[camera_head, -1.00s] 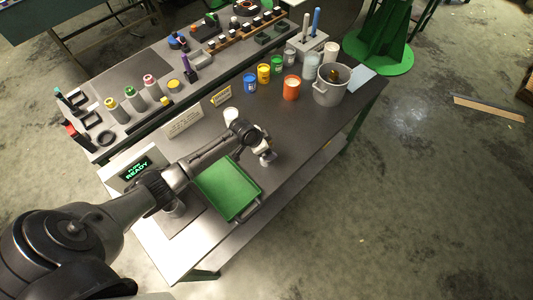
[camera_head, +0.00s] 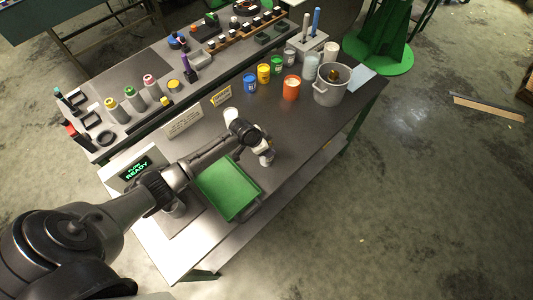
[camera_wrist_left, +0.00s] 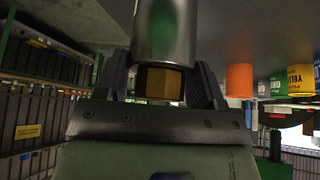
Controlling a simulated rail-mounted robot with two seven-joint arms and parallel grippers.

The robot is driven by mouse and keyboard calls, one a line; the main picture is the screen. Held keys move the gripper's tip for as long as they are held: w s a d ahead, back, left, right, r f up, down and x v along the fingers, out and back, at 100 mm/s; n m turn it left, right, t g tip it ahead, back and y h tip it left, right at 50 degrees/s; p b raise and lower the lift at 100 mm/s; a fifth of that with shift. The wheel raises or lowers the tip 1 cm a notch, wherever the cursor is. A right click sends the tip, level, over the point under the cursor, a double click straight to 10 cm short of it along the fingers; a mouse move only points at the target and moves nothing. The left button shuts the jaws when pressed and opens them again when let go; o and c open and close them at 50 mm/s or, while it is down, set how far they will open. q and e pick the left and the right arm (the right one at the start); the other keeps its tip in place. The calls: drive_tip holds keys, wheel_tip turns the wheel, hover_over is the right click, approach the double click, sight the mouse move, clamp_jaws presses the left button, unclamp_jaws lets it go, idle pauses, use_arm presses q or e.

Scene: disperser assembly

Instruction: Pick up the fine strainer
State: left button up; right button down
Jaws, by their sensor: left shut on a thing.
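My left gripper (camera_head: 262,149) reaches over the workbench just past the far right corner of the green tray. In the left wrist view my left gripper (camera_wrist_left: 163,85) has its two fingers on either side of a yellow-brown part. A silver cylinder adjoins this part; together they look like the fine strainer (camera_wrist_left: 166,35). It shows small at the gripper tip in the head view (camera_head: 267,159), with a hint of yellow. The gripper is shut on it. Whether it touches the bench is unclear. My right gripper is not in view.
A green tray (camera_head: 228,190) lies left of the gripper. A white cup (camera_head: 230,114) stands behind the arm. Blue (camera_head: 250,84), yellow (camera_head: 264,73) and orange (camera_head: 291,88) cans and a grey pot (camera_head: 328,88) stand farther right. Bench between gripper and pot is clear.

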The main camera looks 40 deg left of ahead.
use_arm(q)
clamp_jaws()
drive_tip(key=shift+r, duration=0.1)
